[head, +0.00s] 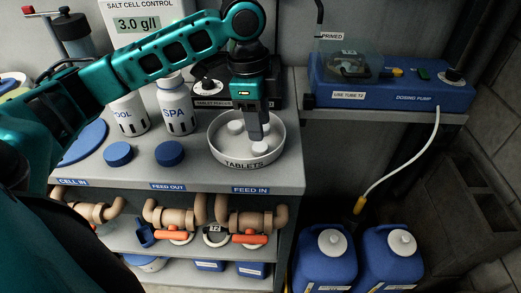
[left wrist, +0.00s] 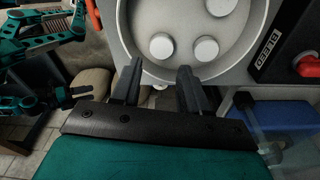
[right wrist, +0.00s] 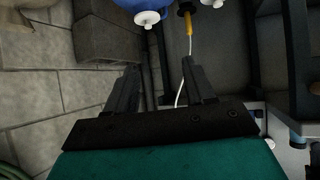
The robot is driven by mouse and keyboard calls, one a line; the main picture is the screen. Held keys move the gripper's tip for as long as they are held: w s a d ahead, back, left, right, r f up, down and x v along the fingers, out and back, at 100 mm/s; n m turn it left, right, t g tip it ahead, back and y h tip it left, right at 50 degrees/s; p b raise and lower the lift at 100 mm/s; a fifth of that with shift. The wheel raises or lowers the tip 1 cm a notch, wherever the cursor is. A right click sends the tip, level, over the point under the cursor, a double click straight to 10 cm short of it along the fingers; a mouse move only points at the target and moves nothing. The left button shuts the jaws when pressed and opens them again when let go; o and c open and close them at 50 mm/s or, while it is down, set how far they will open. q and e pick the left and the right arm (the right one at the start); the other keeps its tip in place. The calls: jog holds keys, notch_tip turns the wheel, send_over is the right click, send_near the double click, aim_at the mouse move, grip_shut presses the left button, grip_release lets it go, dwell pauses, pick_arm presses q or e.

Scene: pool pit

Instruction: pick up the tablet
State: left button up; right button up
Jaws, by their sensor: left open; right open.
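Three round white tablets lie in a shallow pale dish (head: 276,150) labelled TABLETS on the bench in the head view. One tablet (head: 235,127) is at the left, one is partly hidden behind my gripper, and one (head: 260,149) is at the front. My left gripper (head: 256,138) points down over the dish, open and empty. In the left wrist view the left gripper (left wrist: 159,72) has its fingertips near the dish rim, with two tablets (left wrist: 161,46) (left wrist: 206,48) just beyond. My right gripper (right wrist: 160,70) is open and empty, away from the dish.
White POOL and SPA bottles (head: 178,108) and blue caps (head: 169,153) stand left of the dish. A blue dosing pump (head: 390,92) is on a shelf to the right. Pipes with orange-handled valves (head: 249,239) run below the bench front. Blue jugs (head: 325,265) stand lower right.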

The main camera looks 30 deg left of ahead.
aim_at(260, 146)
pick_arm(q)
notch_tip(260, 146, down, 5)
jog(key=shift+a+f+b, duration=0.1)
jog(key=shift+b, duration=0.55)
jog(key=shift+f, duration=0.25)
jog(key=c, duration=0.7)
jog(key=shift+o, duration=0.2)
pick_arm(e)
jog(key=shift+w+a+f, duration=0.15)
jog(key=shift+w+a, duration=0.1)
jog(key=shift+w, duration=0.15)
pick_arm(q)
jog(key=shift+r, duration=0.15)
